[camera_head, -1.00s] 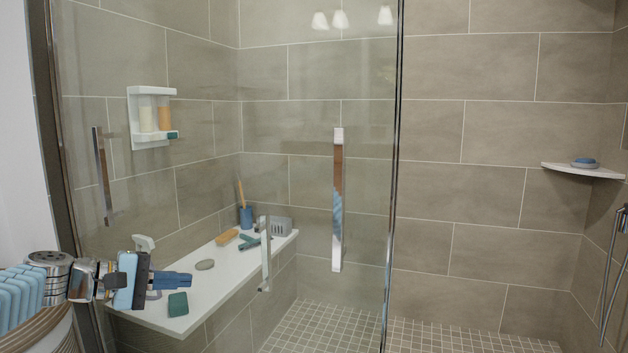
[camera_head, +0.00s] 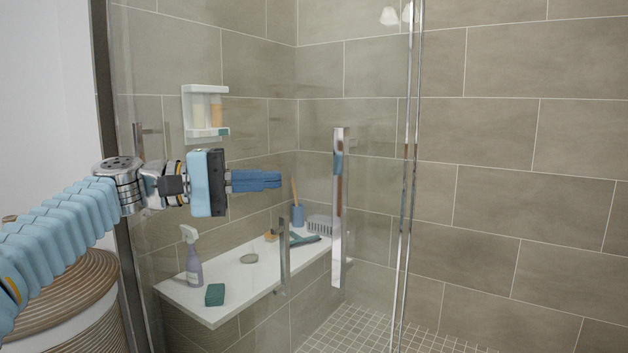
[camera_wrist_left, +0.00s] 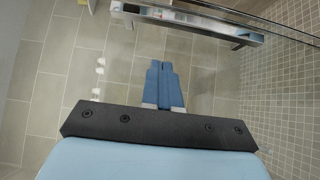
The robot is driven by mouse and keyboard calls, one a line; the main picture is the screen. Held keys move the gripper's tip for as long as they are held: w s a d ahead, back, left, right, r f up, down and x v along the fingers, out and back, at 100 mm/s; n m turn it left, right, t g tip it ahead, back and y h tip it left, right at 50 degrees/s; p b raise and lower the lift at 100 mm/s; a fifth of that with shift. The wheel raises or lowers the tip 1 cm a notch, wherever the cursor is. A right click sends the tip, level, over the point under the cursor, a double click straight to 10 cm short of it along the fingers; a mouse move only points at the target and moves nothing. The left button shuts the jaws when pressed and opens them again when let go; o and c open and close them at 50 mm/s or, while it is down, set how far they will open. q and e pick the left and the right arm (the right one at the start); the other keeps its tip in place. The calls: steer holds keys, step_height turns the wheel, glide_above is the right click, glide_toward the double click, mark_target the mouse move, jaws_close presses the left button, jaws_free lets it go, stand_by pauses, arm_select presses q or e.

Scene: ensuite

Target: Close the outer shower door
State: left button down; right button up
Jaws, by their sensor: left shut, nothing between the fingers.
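The outer shower door is a clear glass panel with a chrome vertical edge (camera_head: 410,170) in the head view. A flat, upright chrome handle (camera_head: 338,215) stands on the glass left of that edge. My left gripper (camera_head: 278,180) reaches in from the left at the handle's mid-height. Its blue fingers are shut and empty, pointing right, with a visible gap to the handle. In the left wrist view the shut fingers (camera_wrist_left: 163,68) point toward a chrome bar (camera_wrist_left: 190,24) across the top, apart from it in the picture. My right gripper is not in view.
Two more upright handles show, one lower (camera_head: 283,258) and one at the far left (camera_head: 139,150). Behind the glass, a white bench (camera_head: 225,300) holds a spray bottle (camera_head: 193,262), a green sponge (camera_head: 215,295) and other items. A woven basket (camera_head: 70,305) stands near my left arm.

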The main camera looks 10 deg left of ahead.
mark_target(311, 182)
arm_select(q)
steer(key=d, duration=0.7)
steer(key=shift+d, duration=0.2)
steer(key=shift+d, duration=0.1)
